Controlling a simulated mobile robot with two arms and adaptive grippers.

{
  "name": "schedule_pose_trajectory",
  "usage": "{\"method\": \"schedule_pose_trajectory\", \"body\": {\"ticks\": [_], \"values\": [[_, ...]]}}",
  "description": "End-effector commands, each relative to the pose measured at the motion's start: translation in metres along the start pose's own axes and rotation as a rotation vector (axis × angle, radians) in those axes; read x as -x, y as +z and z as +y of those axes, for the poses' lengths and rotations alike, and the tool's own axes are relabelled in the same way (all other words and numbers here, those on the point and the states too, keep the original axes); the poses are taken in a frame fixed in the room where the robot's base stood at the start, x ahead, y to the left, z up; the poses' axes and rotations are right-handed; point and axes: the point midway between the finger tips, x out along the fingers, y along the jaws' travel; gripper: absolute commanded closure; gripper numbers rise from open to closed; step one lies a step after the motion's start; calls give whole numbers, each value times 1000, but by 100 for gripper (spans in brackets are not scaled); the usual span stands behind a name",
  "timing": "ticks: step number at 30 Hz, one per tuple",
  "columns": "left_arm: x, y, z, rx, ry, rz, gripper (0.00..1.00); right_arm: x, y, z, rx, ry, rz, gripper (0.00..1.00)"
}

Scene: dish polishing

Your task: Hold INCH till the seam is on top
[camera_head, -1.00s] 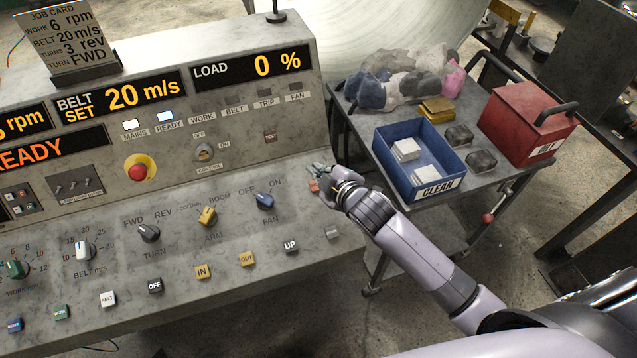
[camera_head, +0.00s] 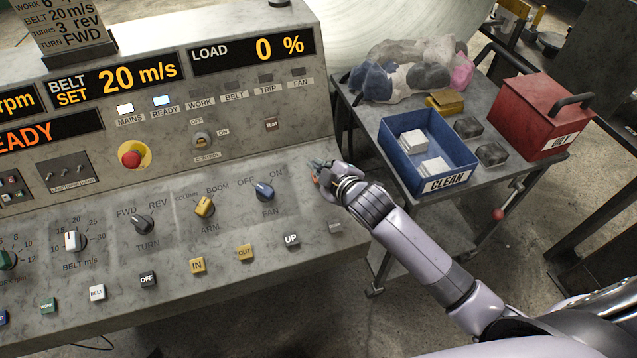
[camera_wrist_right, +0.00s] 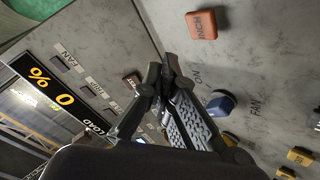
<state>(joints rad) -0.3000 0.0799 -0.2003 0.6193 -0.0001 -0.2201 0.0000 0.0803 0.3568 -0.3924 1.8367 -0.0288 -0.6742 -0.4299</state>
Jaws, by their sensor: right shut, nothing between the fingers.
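The orange INCH button (camera_wrist_right: 201,25) shows in the right wrist view near the top, on the console's sloped panel. My right gripper (camera_wrist_right: 168,75) is shut and empty, and its tips appear apart from the button. In the head view my right gripper (camera_head: 315,166) is over the right end of the console (camera_head: 110,235), and only a small orange bit of the button shows beside it. A seam does not show in these frames. My left gripper is not in view.
The blue FAN switch (camera_head: 264,191) and the UP button (camera_head: 291,240) are near the gripper. A trolley at right bears a blue CLEAN tray (camera_head: 470,160), a red box (camera_head: 535,105) and a pile of rags (camera_head: 400,75). The display reads READY and load 0 %.

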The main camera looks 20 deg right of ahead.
Motion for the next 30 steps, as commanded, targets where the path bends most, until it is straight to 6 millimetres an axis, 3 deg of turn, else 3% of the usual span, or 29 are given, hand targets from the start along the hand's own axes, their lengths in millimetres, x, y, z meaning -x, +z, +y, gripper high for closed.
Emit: {"method": "schedule_pose_trajectory", "body": {"ticks": [1,2,7,30], "values": [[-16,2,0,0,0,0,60,-9,9,-10,0,0,0,100],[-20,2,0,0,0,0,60,-12,10,-11,-1,0,0,100],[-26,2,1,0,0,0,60,-23,17,-18,0,-1,-1,100],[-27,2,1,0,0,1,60,-26,19,-19,0,-1,0,100]]}}
